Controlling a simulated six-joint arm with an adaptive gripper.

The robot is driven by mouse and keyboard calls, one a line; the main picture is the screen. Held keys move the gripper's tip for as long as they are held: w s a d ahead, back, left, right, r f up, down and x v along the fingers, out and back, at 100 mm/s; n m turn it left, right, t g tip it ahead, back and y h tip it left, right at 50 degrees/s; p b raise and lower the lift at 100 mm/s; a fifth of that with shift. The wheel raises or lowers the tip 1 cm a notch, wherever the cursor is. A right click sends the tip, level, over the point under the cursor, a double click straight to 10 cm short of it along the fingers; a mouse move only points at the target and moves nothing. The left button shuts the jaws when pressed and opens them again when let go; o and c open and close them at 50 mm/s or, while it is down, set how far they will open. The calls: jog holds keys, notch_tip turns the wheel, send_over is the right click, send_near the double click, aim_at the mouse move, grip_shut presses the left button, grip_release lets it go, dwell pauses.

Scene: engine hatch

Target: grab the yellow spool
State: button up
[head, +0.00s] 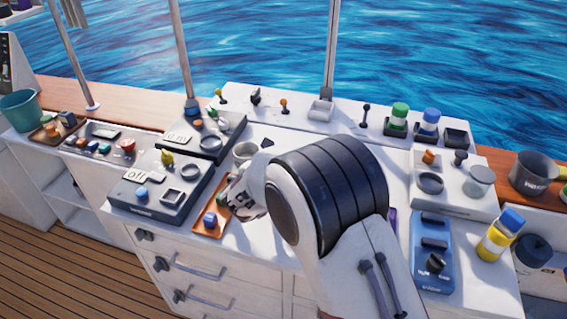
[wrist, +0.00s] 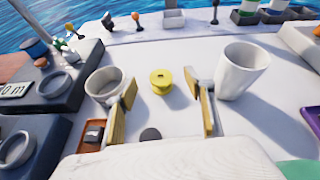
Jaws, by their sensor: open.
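The yellow spool (wrist: 160,81) stands upright on the white counter in the wrist view, a little beyond my gripper and between the lines of its fingers. My gripper (wrist: 165,112) is open and empty, with one tan-padded finger at each side. In the head view my arm hides the spool, and my gripper (head: 243,205) shows only in part at the left of the arm.
A white mug (wrist: 105,86) stands close to the left finger and a white cup (wrist: 241,70) close to the right finger. A small dark disc (wrist: 150,135) lies between the fingers. An orange tray (head: 206,231) and a control box (head: 160,186) are at the left.

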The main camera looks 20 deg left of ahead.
jog(key=shift+s+a+f+m+h, duration=0.25)
jog(key=shift+f+m, duration=0.25)
jog(key=shift+f, duration=0.25)
jog(key=shift+s+a+f+m+h, duration=0.1)
jog(key=shift+s+f+m+h, duration=0.1)
jog(key=shift+f+m, duration=0.45)
jog(key=shift+f, duration=0.1)
jog(key=shift+x, duration=1.3)
jog(key=shift+w, duration=0.15)
jog(key=shift+x, duration=2.45)
jog(key=shift+c, duration=0.3)
jog(key=c, duration=1.1)
